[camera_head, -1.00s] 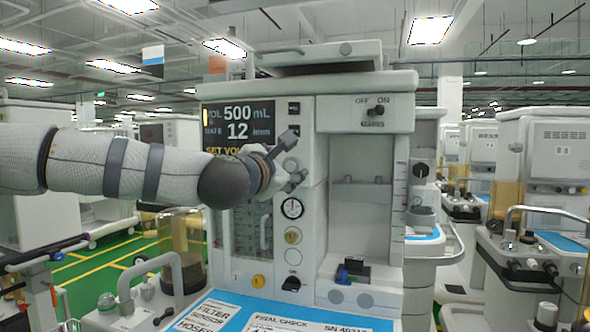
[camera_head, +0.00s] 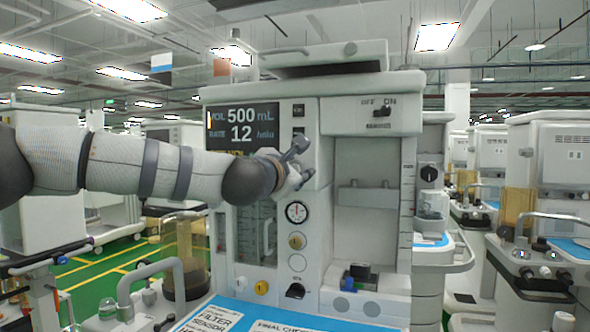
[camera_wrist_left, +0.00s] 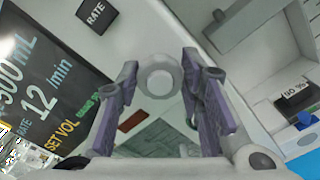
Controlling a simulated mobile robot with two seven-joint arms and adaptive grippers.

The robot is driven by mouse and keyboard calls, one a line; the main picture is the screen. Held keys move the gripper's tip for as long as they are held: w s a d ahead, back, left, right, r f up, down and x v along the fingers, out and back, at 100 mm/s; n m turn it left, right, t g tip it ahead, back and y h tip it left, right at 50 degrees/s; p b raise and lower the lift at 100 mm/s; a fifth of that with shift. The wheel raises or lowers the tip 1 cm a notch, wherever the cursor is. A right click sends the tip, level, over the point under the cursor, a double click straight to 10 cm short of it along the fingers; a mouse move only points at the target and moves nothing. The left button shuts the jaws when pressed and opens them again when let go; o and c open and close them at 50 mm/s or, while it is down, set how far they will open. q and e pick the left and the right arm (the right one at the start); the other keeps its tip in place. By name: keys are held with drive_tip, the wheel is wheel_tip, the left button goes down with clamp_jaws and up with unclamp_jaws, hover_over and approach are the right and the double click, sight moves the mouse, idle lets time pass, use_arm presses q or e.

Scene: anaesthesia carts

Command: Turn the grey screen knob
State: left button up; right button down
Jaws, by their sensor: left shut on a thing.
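The grey screen knob (camera_wrist_left: 160,77) is round with a paler centre. In the left wrist view it sits between the fingertips of my left gripper (camera_wrist_left: 160,70), which is shut on it. In the head view my left gripper (camera_head: 299,163) is at the panel just right of the screen and hides the knob. The dark screen (camera_head: 242,118) reads VOL 500 mL and RATE 12; my arm covers its lower part. In the left wrist view the screen (camera_wrist_left: 42,95) also shows SET VOL. My right gripper is not in view.
Below the gripper are a round gauge (camera_head: 296,212), a yellowish knob (camera_head: 297,241) and a black knob (camera_head: 295,291). An OFF/ON switch (camera_head: 381,112) is at the upper right. A metal tube handle (camera_head: 140,272) stands at the front left. More carts stand at the right.

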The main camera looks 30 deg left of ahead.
use_arm(q)
drive_tip(key=shift+a+n, duration=0.1)
drive_tip(key=shift+n, duration=2.7)
drive_tip(key=o, duration=1.2)
drive_tip(key=v, duration=1.2)
